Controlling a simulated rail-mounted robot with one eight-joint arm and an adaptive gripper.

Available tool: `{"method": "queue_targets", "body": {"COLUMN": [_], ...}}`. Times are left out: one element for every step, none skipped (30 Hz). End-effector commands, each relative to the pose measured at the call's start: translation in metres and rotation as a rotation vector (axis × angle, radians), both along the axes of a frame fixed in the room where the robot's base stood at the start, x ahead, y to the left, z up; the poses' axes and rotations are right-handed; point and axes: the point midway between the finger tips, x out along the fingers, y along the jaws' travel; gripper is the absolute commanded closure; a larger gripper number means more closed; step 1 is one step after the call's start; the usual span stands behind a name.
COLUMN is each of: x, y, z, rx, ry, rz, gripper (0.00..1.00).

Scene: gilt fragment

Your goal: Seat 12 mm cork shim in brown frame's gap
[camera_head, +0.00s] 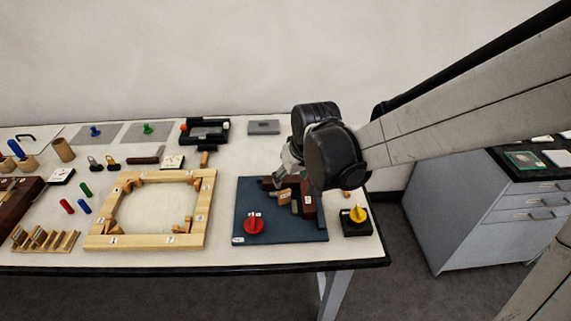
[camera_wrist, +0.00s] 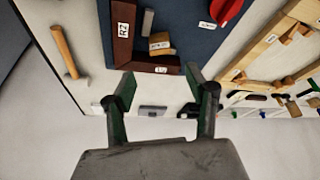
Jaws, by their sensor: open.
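The dark brown frame (camera_wrist: 124,32) lies on a blue mat as an L-shaped corner, with a label reading R2 on one arm; it also shows in the head view (camera_head: 307,203), partly hidden by my arm. A small tan labelled block (camera_wrist: 160,42), apparently the cork shim, lies inside the corner; its label is too small to read surely. A slim grey piece (camera_wrist: 148,21) stands beside it. I cannot make out the gap clearly. My gripper (camera_wrist: 160,77) is open and empty; in the wrist view its fingertips appear just short of the frame's labelled lower arm.
A red knob (camera_head: 253,224) stands on the blue mat (camera_head: 246,196), left of the frame. A yellow knob (camera_head: 357,213) on a black base stands to the right. A large pale wooden frame (camera_head: 210,205) lies left of the mat.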

Motion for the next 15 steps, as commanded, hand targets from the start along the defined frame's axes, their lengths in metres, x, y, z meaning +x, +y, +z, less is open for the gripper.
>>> {"method": "queue_targets", "body": {"x": [-0.001,-0.002,-0.003,-0.003,-0.004,-0.005,-0.006,-0.007,-0.01,-0.013,-0.017,-0.022,-0.026,-0.031,-0.038], "y": [-0.001,-0.001,-0.001,-0.001,-0.002,-0.003,-0.004,-0.005,-0.008,-0.011,-0.014,-0.02,-0.024,-0.029,-0.035], "z": [0.004,0.005,0.007,0.008,0.009,0.011,0.013,0.015,0.019,0.023,0.027,0.034,0.038,0.044,0.051], "rx": [0.0,0.0,0.0,0.0,0.0,0.0,0.001,0.0,0.002,0.003,0.003,0.005,0.006,0.008,0.009], "ry": [0.0,0.0,0.0,0.0,0.0,-0.001,-0.003,-0.004,-0.008,-0.012,-0.016,-0.024,-0.03,-0.036,-0.043], "rz": [0.0,0.0,0.0,0.0,-0.001,-0.002,-0.004,-0.008,-0.014,-0.02,-0.027,-0.039,-0.049,-0.061,-0.074], "gripper": [0.49,0.49,0.49,0.49,0.49,0.49,0.49,0.49,0.49,0.49,0.49,0.49,0.49,0.49,0.49]}}
